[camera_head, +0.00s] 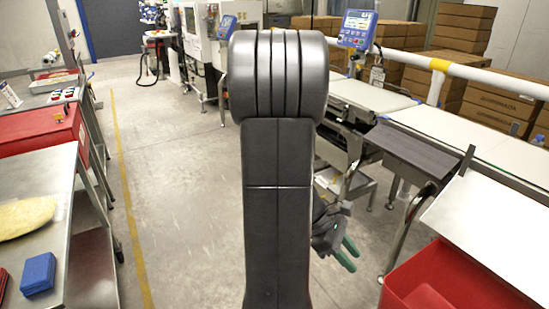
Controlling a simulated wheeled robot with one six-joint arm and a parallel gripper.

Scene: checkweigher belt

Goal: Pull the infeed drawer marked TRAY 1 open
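My gripper (350,254) shows just right of my dark arm, with its two green fingers pointing down and to the right. The fingers are apart with nothing visible between them. The checkweigher belt line (445,127) runs along the right side, beyond my gripper. No TRAY 1 marking can be read here, and I cannot tell which part is the infeed drawer. A pale tray-like part (362,183) sits low under the belt frame, partly hidden by my arm. My gripper is apart from the line's visible parts.
A dark slatted panel (415,150) juts from the belt line. A red bin (445,280) stands at the lower right. A metal table (50,185) with a blue block (38,274) is at left. Concrete floor (175,180) between is clear. Cardboard boxes (497,105) stand behind.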

